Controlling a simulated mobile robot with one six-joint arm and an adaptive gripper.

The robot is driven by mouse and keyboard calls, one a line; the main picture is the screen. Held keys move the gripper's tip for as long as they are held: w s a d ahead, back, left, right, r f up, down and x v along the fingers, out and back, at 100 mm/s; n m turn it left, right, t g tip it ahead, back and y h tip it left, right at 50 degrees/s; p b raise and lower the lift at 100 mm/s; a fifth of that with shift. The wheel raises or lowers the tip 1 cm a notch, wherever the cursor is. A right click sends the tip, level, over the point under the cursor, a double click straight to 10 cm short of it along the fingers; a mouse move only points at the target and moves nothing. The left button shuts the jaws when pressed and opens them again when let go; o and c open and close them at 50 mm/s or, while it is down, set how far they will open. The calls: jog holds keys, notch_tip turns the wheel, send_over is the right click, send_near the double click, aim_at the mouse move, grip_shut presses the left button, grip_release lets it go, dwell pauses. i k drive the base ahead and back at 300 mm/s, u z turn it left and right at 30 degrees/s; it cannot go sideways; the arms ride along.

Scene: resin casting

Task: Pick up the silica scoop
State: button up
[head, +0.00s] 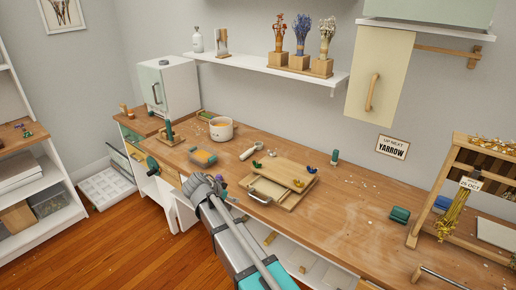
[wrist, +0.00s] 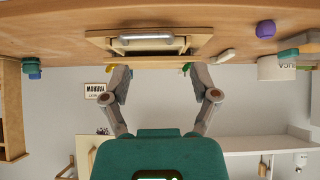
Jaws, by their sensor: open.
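The likely silica scoop (head: 251,151) is a small pale tool lying on the wooden bench, between the white pot and the wooden board. A pale piece that may be the same scoop (wrist: 223,56) shows right of the board in the upside-down wrist view. My gripper (wrist: 160,73) is open, its two grey fingers spread wide with nothing between them. It faces the handled wooden board and is apart from the scoop. In the head view my arm reaches up to the bench's front edge, and the fingertips cannot be made out.
The wooden board with a metal handle (head: 278,188) lies right of the scoop. A purple item (wrist: 265,29) shows in the wrist view. A drying rack (head: 425,217) stands right.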

aim_at(251, 151)
jog(key=i, duration=1.15)
jog(key=u, duration=0.05)
